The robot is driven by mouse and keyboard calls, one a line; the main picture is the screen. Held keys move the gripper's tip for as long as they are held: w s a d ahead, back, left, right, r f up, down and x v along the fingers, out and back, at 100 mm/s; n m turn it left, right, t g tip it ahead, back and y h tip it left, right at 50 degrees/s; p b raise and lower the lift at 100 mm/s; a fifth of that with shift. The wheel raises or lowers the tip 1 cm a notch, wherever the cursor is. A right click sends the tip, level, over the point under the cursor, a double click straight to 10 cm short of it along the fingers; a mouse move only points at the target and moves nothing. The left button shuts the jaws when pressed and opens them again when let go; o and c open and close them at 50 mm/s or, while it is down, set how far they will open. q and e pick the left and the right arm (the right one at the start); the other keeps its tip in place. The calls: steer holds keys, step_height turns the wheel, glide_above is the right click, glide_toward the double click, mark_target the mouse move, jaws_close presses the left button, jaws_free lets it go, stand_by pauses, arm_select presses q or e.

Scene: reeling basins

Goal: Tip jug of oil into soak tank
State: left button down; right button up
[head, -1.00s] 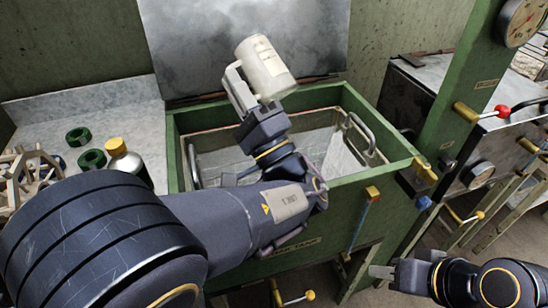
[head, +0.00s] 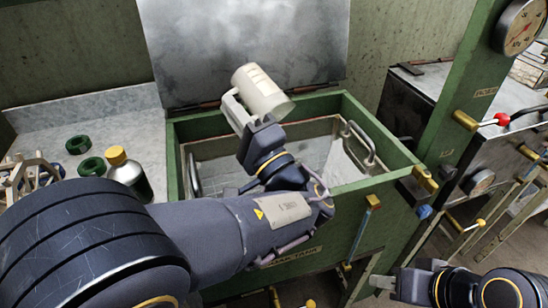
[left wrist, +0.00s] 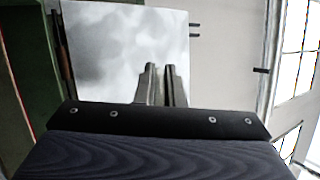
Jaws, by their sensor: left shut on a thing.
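The white jug (head: 262,92) is tilted to the right above the soak tank, its mouth end toward the lower right. My left gripper (head: 240,112) is shut on the jug's handle at its left side. The green soak tank (head: 345,222) stands open below, its lid (head: 245,45) raised behind it. No stream of oil can be made out. In the left wrist view the gripper's fingers (left wrist: 162,85) show before the lid, and the jug cannot be made out. My right gripper (head: 385,282) is low at the right; its jaw gap is unclear.
A bottle with a yellow cap (head: 128,175) and green rings (head: 92,166) sit on the grey counter (head: 100,115) at left. A green post with a gauge (head: 519,27) and a red-knobbed lever (head: 502,119) stand right of the tank.

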arm_select(q)
steer(key=shift+f, duration=0.4)
steer(key=w+a+f+g+h+p, duration=0.2)
steer(key=f+g+h+p, duration=0.5)
steer(key=p, duration=0.5)
steer(key=w+a+f+g+h+p, duration=0.3)
steer(key=f+g+h+p, duration=0.4)
steer(key=g+p, duration=0.3)
steer(key=shift+w+g+h+p, duration=0.35)
steer(key=shift+w+p, duration=0.3)
steer(key=shift+p, duration=0.4)
